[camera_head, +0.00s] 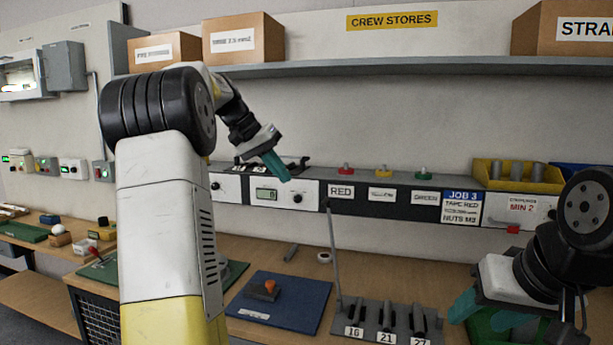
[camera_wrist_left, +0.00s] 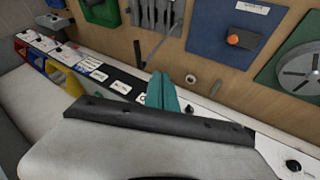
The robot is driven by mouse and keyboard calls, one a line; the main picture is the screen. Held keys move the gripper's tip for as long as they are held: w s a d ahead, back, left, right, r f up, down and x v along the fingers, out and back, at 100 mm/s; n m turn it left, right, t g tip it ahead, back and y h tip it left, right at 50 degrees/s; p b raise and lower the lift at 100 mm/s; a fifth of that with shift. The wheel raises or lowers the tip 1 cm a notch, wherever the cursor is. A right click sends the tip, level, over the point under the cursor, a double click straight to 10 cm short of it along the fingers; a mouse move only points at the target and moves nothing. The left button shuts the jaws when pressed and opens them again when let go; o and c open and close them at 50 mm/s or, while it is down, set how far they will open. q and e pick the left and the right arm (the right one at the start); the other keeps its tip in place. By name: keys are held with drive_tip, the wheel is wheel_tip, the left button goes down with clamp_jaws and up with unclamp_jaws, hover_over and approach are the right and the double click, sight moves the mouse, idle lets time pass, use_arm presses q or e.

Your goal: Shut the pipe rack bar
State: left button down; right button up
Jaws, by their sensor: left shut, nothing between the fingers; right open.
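The pipe rack (camera_head: 383,318) is a grey base with slots labelled 16, 21 and 27 at the front of the bench. Its thin grey bar (camera_head: 334,250) stands up steeply from the rack's left end, so it is open. The rack also shows at the top of the left wrist view (camera_wrist_left: 157,14). My left gripper (camera_head: 276,166) has teal fingers shut on nothing, up in front of the control panel, above and left of the bar and apart from it. Its fingers show in the left wrist view (camera_wrist_left: 162,92). My right gripper (camera_head: 505,318) is open at the lower right, right of the rack.
A blue mat (camera_head: 285,312) with an orange-knobbed block (camera_head: 266,288) lies left of the rack. A white ring (camera_head: 324,257) lies behind it. The labelled panel (camera_head: 390,198) runs along the wall below a shelf (camera_head: 400,66). A yellow bin (camera_head: 515,177) stands at the right.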

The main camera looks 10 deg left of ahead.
use_arm(q)
drive_tip(key=w+d+f, duration=0.2)
drive_tip(key=d+f, duration=0.4)
drive_tip(key=d, duration=0.1)
drive_tip(key=shift+w+d+f, duration=0.15)
drive_tip(key=shift+w+d, duration=0.05)
drive_tip(key=shift+d, duration=0.05)
